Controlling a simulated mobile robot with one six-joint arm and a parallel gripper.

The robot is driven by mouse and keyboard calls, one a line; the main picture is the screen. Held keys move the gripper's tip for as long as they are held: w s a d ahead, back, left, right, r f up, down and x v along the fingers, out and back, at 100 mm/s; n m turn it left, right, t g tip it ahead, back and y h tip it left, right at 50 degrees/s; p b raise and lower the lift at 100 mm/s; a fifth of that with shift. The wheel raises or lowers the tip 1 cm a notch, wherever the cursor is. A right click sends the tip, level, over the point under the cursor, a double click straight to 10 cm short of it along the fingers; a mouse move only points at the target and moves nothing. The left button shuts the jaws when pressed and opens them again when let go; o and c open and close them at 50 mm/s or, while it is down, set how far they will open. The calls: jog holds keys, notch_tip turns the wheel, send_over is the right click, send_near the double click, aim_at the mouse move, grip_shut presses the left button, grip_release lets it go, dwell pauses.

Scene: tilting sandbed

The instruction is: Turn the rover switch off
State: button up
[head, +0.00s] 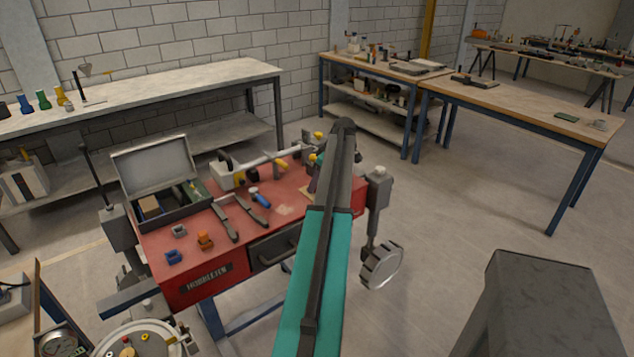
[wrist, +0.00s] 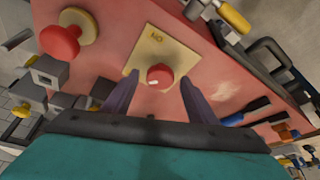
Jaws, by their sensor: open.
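In the wrist view a cream plate (wrist: 150,48) with a short label, seemingly "ON" seen upside down, lies on the red bench top. A small round red knob (wrist: 160,76) stands on this plate; I take it to be the switch, but its position is unclear. My gripper (wrist: 160,85) is open, with one purple finger on each side of the knob. I cannot tell whether the fingers touch it. In the head view my arm hides the knob and most of the gripper; an edge of the cream plate (head: 306,192) shows beside it.
A larger red mushroom button (wrist: 60,41) on a yellow base sits left of the plate in the wrist view. In the head view, the red bench (head: 285,210) also holds an open grey case (head: 150,165), a blue-handled tool (head: 260,198) and small clamps. Open floor lies to the right.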

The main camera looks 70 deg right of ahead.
jog(key=d+b+v, duration=0.1)
jog(key=b+v, duration=0.1)
jog(key=v, duration=1.1)
jog(key=shift+a+r+b, duration=0.3)
jog(key=shift+a+r, duration=0.15)
jog(key=shift+a, duration=0.05)
jog(key=shift+s, duration=0.15)
